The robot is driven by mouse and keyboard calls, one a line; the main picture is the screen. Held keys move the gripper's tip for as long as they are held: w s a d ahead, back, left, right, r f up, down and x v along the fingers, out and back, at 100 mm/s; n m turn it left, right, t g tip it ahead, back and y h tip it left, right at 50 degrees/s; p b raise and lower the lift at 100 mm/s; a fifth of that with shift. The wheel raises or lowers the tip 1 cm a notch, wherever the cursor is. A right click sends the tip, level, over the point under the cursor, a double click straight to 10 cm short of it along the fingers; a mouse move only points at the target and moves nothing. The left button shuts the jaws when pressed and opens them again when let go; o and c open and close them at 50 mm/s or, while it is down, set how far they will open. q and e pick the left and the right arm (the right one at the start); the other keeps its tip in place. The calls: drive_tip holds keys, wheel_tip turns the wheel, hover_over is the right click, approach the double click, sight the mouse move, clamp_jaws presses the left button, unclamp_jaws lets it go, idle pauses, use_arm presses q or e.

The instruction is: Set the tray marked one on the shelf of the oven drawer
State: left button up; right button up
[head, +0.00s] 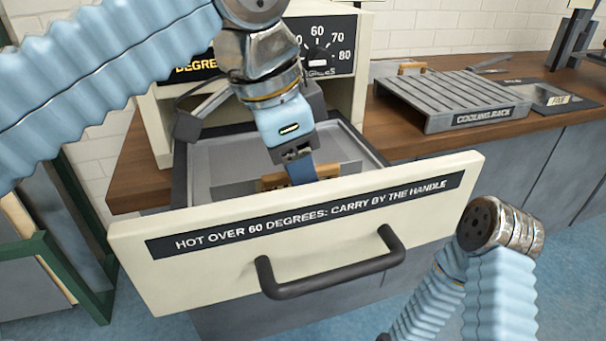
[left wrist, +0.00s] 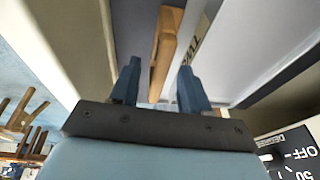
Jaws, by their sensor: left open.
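The oven drawer (head: 160,270) is pulled out, its cream front reading "HOT OVER 60 DEGREES: CARRY BY THE HANDLE". Inside sits a grey tray (head: 225,188) with a wooden handle (head: 270,182); its mark is not readable in the head view. My left gripper (head: 303,172) reaches down into the drawer at this handle. In the left wrist view its fingers (left wrist: 160,68) are open, one on either side of the wooden handle (left wrist: 163,50); a label beside it is only partly visible. My right arm shows at the lower right, its gripper out of view.
The oven (head: 350,30) stands behind the drawer with a temperature dial (head: 318,57). A slatted cooling rack (head: 440,97) is on the wooden counter (head: 410,140) at right, with another wooden handle (head: 412,68) behind it. A green-edged frame (head: 85,240) stands at left.

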use_arm(q)
drive_tip(key=p+v, duration=0.2)
drive_tip(key=v, duration=0.6)
drive_tip(key=shift+r, duration=0.35)
drive_tip(key=shift+s+a+r+p, duration=0.1)
drive_tip(key=shift+s+r+p, duration=0.05)
drive_tip(key=shift+r+p, duration=0.15)
use_arm(e)
drive_tip(key=r, duration=0.3)
drive_tip(key=shift+a, duration=0.2)
drive_tip(key=shift+c, duration=0.4)
